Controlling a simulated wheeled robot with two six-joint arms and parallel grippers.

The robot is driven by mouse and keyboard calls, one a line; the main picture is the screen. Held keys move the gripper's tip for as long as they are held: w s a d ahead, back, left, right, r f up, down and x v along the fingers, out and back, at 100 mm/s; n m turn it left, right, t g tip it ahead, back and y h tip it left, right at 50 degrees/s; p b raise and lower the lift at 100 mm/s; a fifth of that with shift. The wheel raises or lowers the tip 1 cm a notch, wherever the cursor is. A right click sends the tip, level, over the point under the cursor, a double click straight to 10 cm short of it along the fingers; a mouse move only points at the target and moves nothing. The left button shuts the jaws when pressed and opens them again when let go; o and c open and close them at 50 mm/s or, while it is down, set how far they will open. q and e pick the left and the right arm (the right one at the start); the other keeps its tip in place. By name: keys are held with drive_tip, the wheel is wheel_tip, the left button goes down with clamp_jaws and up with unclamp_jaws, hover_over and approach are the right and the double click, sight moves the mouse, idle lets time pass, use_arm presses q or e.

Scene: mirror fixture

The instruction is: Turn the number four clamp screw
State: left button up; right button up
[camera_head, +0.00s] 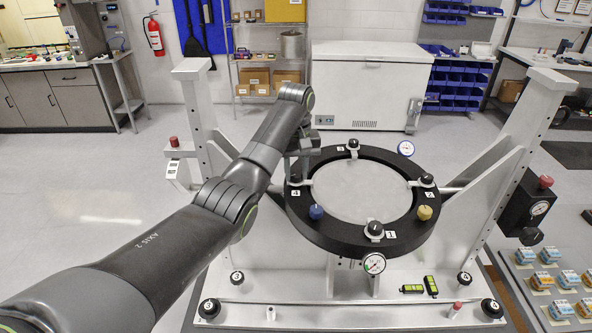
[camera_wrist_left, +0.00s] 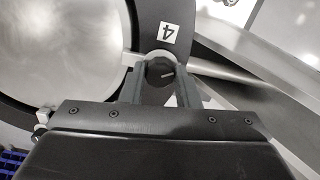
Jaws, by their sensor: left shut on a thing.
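The number four clamp screw (camera_wrist_left: 160,72) is a dark round knob with a light line on its top. It sits on the black ring (camera_head: 335,237) at the ring's left side, by the white label 4 (camera_head: 295,192). The label also shows in the left wrist view (camera_wrist_left: 169,33). My left gripper (camera_wrist_left: 161,76) has one finger on each side of the knob and is shut on it. In the head view my left gripper (camera_head: 301,160) comes down over this clamp and partly hides it. My right gripper is not in view.
The ring holds a round grey mirror (camera_head: 361,190). Other clamp screws sit at the back (camera_head: 352,145), right (camera_head: 427,180) and front (camera_head: 375,229). A blue knob (camera_head: 316,212), a yellow knob (camera_head: 425,213) and a dial gauge (camera_head: 374,263) are near. White uprights (camera_head: 197,110) flank the ring.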

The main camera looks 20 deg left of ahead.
use_arm(q)
drive_tip(key=n, duration=0.5)
drive_tip(key=shift+w+r, duration=0.15)
drive_tip(key=shift+r, duration=0.15)
drive_tip(key=shift+n, duration=0.3)
drive_tip(key=o, duration=0.7)
drive_tip(key=shift+a, duration=0.1)
drive_tip(key=shift+c, duration=0.2)
drive_tip(key=o, duration=0.3)
drive_tip(key=shift+f, duration=0.2)
